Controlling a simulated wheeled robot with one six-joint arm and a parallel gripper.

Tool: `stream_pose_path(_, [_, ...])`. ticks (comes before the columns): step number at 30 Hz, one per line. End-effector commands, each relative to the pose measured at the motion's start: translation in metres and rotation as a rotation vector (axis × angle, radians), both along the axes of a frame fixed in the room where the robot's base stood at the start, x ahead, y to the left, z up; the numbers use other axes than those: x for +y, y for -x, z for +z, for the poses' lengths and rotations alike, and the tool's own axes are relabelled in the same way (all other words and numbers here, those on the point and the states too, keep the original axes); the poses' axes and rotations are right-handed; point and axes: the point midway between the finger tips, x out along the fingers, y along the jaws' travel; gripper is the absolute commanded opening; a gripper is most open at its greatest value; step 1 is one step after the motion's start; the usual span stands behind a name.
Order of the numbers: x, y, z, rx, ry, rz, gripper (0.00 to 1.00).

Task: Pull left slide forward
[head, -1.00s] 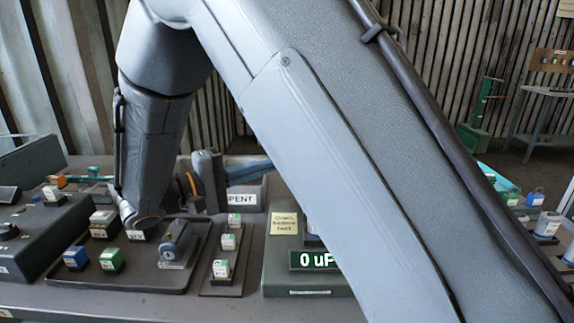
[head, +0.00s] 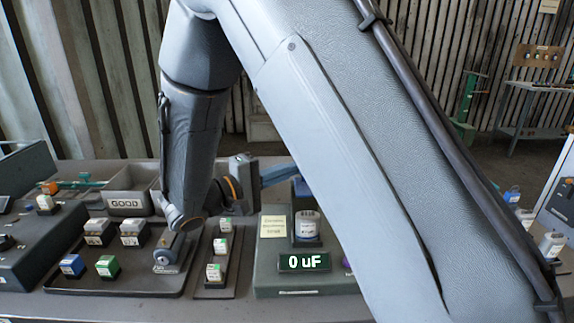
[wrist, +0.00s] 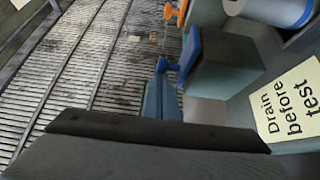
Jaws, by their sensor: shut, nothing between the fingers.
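My gripper (head: 284,173) reaches to the right behind the tester in the head view, partly hidden by my own arm. In the wrist view its blue fingers (wrist: 164,88) are together, with nothing seen between them. Just right of their tips is a dark block (wrist: 228,68) with an upright blue piece (wrist: 190,55) on its left side. I cannot tell whether the fingers touch it. No part is clearly marked as the left slide. The grey-green tester (head: 285,283) carries a "Drain before test" card (wrist: 290,100), a white capacitor (head: 307,227) and a "0 uF" display (head: 304,262).
Left of the tester stand a narrow rack (head: 208,290) of small parts and a dark tray (head: 120,282) with several capacitors. A "GOOD" bin (head: 128,203) stands behind the tray.

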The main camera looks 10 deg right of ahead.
Motion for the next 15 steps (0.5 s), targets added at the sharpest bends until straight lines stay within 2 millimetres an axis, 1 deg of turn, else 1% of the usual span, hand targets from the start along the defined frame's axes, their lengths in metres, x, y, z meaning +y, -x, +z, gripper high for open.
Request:
stream_pose_path(7, [0.000, 0.000, 0.000, 0.000, 0.000, 0.000, 0.00])
stream_pose_path(9, [0.001, 0.003, 0.000, 0.000, 0.000, 0.001, 0.00])
stream_pose_path(11, [0.003, 0.010, 0.000, 0.000, -0.001, 0.001, 0.00])
stream_pose_path(15, [0.009, 0.038, 0.001, 0.002, 0.001, 0.004, 0.00])
